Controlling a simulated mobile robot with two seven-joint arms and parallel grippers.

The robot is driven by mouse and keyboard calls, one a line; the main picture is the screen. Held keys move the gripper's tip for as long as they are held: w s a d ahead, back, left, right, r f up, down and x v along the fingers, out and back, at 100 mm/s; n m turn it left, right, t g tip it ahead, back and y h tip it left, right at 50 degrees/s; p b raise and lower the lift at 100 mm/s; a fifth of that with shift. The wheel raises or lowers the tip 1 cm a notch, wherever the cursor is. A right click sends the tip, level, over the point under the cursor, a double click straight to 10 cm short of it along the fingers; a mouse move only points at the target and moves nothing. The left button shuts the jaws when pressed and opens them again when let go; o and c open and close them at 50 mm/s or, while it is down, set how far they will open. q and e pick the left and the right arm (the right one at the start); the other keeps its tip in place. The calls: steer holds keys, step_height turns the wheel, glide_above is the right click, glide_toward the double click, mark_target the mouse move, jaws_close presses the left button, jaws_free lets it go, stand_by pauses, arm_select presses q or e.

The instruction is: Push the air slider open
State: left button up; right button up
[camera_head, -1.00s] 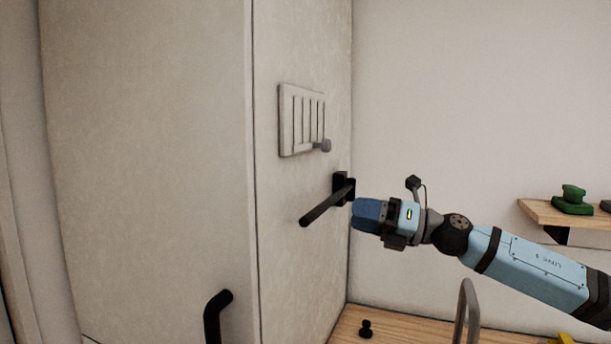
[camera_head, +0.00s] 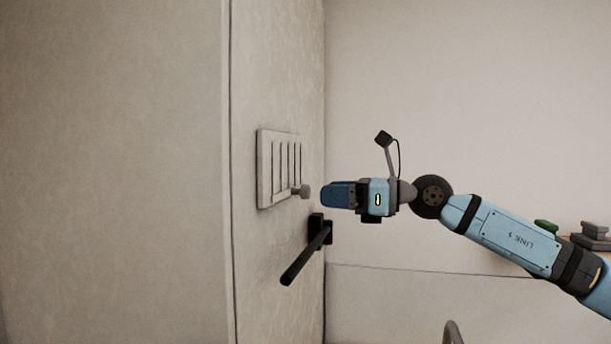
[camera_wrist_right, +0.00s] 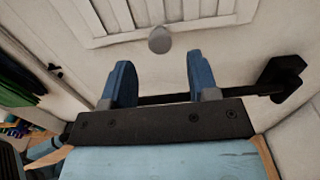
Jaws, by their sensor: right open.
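The air slider is a pale slotted vent plate (camera_head: 278,168) on the wall panel, with a small grey round knob (camera_head: 304,191) at its lower right. In the right wrist view the knob (camera_wrist_right: 160,39) shows just beyond the fingertips, between the two blue fingers and apart from them. The vent (camera_wrist_right: 180,12) lies behind it at the top. My right gripper (camera_head: 325,194) is open and empty, just right of the knob in the head view. In the right wrist view its fingers (camera_wrist_right: 158,75) stand apart. My left gripper is not in view.
A black bar handle (camera_head: 306,250) sticks out of the panel below the vent; it also crosses behind my fingers in the right wrist view (camera_wrist_right: 180,98). A shelf with green and dark objects (camera_head: 590,237) stands at the far right.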

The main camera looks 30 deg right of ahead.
mark_target(309, 193)
steer(key=p+x, duration=0.1)
steer(key=x, duration=0.4)
steer(key=shift+w+a, duration=0.25)
steer(key=shift+w, duration=0.05)
